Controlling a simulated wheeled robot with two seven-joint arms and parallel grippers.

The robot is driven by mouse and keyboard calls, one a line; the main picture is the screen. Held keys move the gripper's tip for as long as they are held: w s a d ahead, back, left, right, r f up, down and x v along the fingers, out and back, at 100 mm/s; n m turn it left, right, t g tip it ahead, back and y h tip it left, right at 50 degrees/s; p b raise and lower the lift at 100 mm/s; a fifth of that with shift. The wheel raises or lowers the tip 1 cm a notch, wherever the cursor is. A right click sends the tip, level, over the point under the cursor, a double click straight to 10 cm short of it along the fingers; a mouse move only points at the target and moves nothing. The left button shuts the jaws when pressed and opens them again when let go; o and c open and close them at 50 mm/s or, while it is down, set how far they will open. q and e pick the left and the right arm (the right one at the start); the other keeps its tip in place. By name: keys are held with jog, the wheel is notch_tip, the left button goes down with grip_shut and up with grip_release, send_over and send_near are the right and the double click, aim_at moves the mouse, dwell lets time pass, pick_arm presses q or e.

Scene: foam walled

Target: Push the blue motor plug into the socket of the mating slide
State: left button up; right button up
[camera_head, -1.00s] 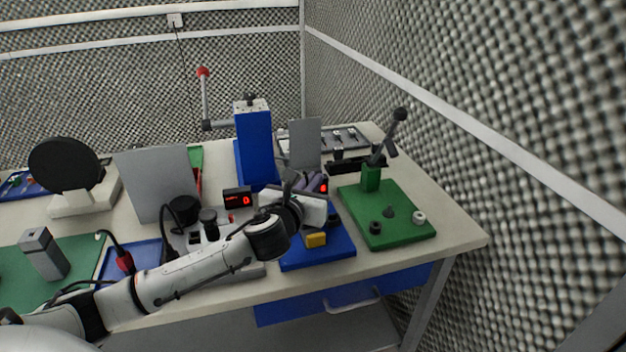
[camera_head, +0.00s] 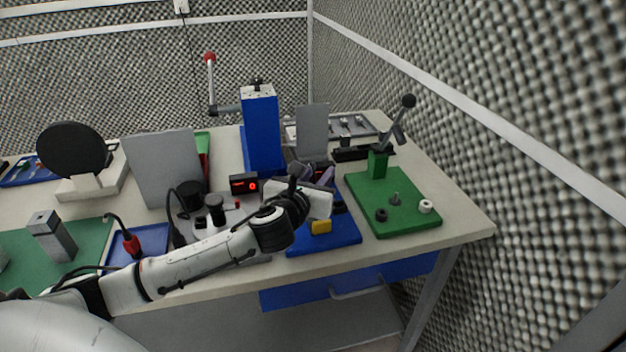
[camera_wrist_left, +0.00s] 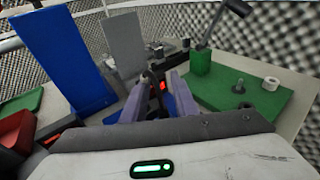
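My left gripper (camera_head: 322,176) is over the back part of a blue base plate (camera_head: 345,237) on the bench. In the left wrist view its two purple-grey fingers (camera_wrist_left: 158,103) point forward with a gap between them. A dark part and a small red display (camera_wrist_left: 163,87) show in or beyond that gap; I cannot tell whether the fingers touch anything. I cannot make out the blue motor plug or the socket of the mating slide; the gripper and wrist cover part of the blue plate. A yellow block (camera_head: 321,227) sits at the plate's front. My right gripper is not in view.
A green plate (camera_head: 405,222) with a lever and small round parts lies right of the gripper. A tall blue press column (camera_head: 262,135) and a grey upright panel (camera_head: 312,130) stand behind. A red-digit display (camera_head: 243,184) is to the left. The bench's front right corner is clear.

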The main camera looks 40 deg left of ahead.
pick_arm(q)
jog(key=v, duration=0.9)
jog(key=shift+s, duration=0.25)
jog(key=shift+d, duration=0.1)
